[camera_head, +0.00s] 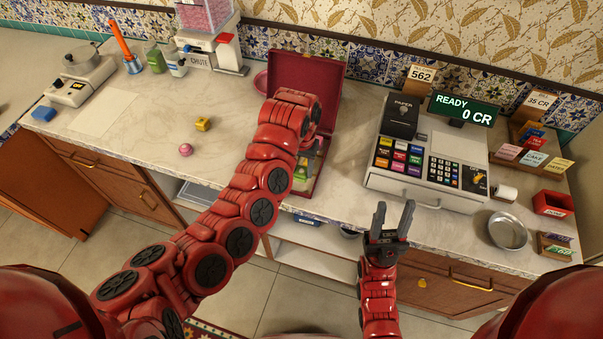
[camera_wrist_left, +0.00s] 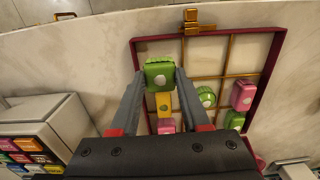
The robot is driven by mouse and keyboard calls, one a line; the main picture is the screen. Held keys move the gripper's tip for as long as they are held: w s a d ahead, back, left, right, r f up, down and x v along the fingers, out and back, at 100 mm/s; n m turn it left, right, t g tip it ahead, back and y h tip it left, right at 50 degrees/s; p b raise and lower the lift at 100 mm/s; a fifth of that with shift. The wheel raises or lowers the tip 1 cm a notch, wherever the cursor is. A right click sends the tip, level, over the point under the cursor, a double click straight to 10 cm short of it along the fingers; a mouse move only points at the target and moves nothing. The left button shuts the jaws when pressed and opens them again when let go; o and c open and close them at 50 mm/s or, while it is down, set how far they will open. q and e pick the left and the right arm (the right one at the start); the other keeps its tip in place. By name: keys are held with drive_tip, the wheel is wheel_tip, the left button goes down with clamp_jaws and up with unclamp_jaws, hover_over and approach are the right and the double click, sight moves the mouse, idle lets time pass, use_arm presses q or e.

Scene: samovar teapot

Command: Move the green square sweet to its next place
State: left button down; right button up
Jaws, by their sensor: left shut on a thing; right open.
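The green square sweet (camera_wrist_left: 159,75) has a pale dot on top. My left gripper (camera_wrist_left: 160,84) is shut on it, with one finger on each side. It shows over a corner compartment of the maroon sweet box (camera_wrist_left: 274,75); I cannot tell whether it touches the bottom. The box holds a yellow sweet (camera_wrist_left: 163,103), a round green sweet (camera_wrist_left: 206,97), a pink square sweet (camera_wrist_left: 242,96) and others. In the head view the box's open lid (camera_head: 295,70) stands behind my left arm, which hides much of the box. My right gripper (camera_head: 393,215) is open and empty at the counter's front edge.
A yellow sweet (camera_head: 203,124) and a pink round sweet (camera_head: 185,150) lie on the counter left of my arm. A cash register (camera_head: 425,160) stands right of the box, with a metal bowl (camera_head: 508,230) beyond. A gold clasp (camera_wrist_left: 192,20) sticks out from the box rim.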

sight(301, 171)
use_arm(q)
drive_tip(key=shift+w, duration=0.1)
wheel_tip(301, 171, down, 3)
drive_tip(key=shift+f+p, duration=0.15)
drive_tip(key=shift+p, duration=0.95)
drive_tip(key=shift+f, duration=0.1)
drive_tip(key=shift+f, duration=0.2)
drive_tip(key=shift+c, duration=1.9)
unclamp_jaws()
